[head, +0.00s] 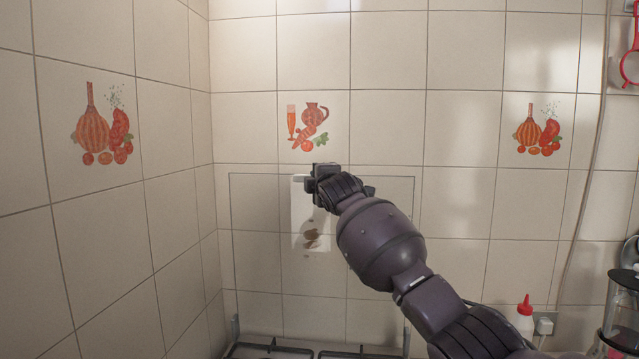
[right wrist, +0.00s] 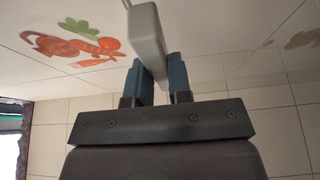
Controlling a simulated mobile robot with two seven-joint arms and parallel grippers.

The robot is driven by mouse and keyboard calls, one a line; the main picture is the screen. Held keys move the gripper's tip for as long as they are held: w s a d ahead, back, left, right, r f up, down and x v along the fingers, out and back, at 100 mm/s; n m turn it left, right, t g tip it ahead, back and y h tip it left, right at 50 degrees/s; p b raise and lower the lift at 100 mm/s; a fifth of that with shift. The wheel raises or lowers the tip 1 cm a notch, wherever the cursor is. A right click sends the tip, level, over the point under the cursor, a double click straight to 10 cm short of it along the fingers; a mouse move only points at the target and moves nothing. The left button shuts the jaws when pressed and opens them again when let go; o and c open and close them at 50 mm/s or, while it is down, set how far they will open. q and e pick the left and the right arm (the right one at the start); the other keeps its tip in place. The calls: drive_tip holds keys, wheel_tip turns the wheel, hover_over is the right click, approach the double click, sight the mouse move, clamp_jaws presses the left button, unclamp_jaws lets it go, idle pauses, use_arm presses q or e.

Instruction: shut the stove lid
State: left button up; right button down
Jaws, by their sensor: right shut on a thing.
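The stove lid (head: 255,240) is a see-through pane with a thin dark outline, standing upright in front of the tiled wall, raised above the stove. My right gripper (head: 311,182) is at the lid's top edge, near its middle. In the right wrist view, its two blue fingers (right wrist: 158,70) are shut on a pale grey block, the lid's handle (right wrist: 148,32). My left gripper is not in view.
The stove top (head: 275,350) shows at the bottom edge with part of its dark grate. A white bottle with a red cap (head: 525,318) and a glass jar (head: 620,310) stand to the right, beyond my right arm. The space left of the lid is clear.

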drive_tip(key=s+a+f+n+t+y+b, duration=0.1)
drive_tip(key=s+f+t+b, duration=0.1)
drive_tip(key=s, duration=0.5)
drive_tip(key=s+a+f+n+t+y+b, duration=0.1)
drive_tip(key=s+f+b, duration=0.3)
drive_tip(key=s, duration=0.4)
drive_tip(key=s+a+f+n+t+b, duration=0.1)
drive_tip(key=s+a+f+t+b, duration=0.1)
drive_tip(key=s, duration=0.6)
drive_tip(key=shift+s+a+f+n+t+y+b, duration=0.35)
drive_tip(key=shift+f+b, duration=0.4)
drive_tip(key=shift+b, duration=0.3)
drive_tip(key=shift+w, duration=0.1)
drive_tip(key=c, duration=1)
unclamp_jaws()
drive_tip(key=shift+c, duration=0.2)
